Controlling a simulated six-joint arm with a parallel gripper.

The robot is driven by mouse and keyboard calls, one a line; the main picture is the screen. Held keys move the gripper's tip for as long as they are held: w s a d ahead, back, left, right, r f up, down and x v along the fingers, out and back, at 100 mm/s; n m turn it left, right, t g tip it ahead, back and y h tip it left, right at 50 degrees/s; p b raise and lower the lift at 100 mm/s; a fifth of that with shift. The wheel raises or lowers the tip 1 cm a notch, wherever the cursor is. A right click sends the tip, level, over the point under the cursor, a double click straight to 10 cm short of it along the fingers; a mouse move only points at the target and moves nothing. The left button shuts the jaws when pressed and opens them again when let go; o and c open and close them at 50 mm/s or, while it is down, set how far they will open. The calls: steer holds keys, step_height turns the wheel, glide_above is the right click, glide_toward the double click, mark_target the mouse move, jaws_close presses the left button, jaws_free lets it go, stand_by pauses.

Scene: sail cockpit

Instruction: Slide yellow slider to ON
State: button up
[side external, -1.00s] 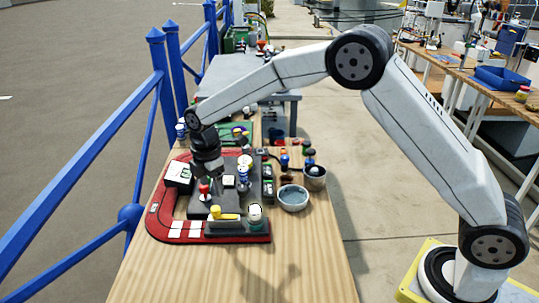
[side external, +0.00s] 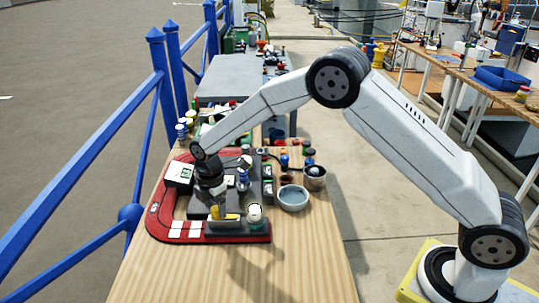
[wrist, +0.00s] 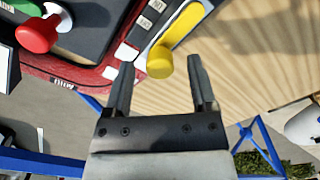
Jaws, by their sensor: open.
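The yellow slider (wrist: 160,62) has a round knob and a yellow bar, and sits on a grey block at the front edge of the red-rimmed panel. In the side view the yellow slider (side external: 229,215) is partly hidden by my gripper. My gripper (wrist: 158,85) is open, with one finger on each side of the knob in the wrist view and nothing held. In the side view my gripper (side external: 218,206) points down over the panel's front, close to the slider. I cannot tell whether a finger touches the knob. Small label plates beside the slider are too small to read surely.
A red knob (wrist: 36,35) and a green knob stand on the panel nearby. A white-topped round knob (side external: 255,214) is just right of the slider. A grey bowl (side external: 293,197) stands right of the panel. The wooden table (side external: 190,275) in front is clear.

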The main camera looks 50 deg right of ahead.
steer(key=shift+f, duration=0.2)
jaws_close()
stand_by(1.4)
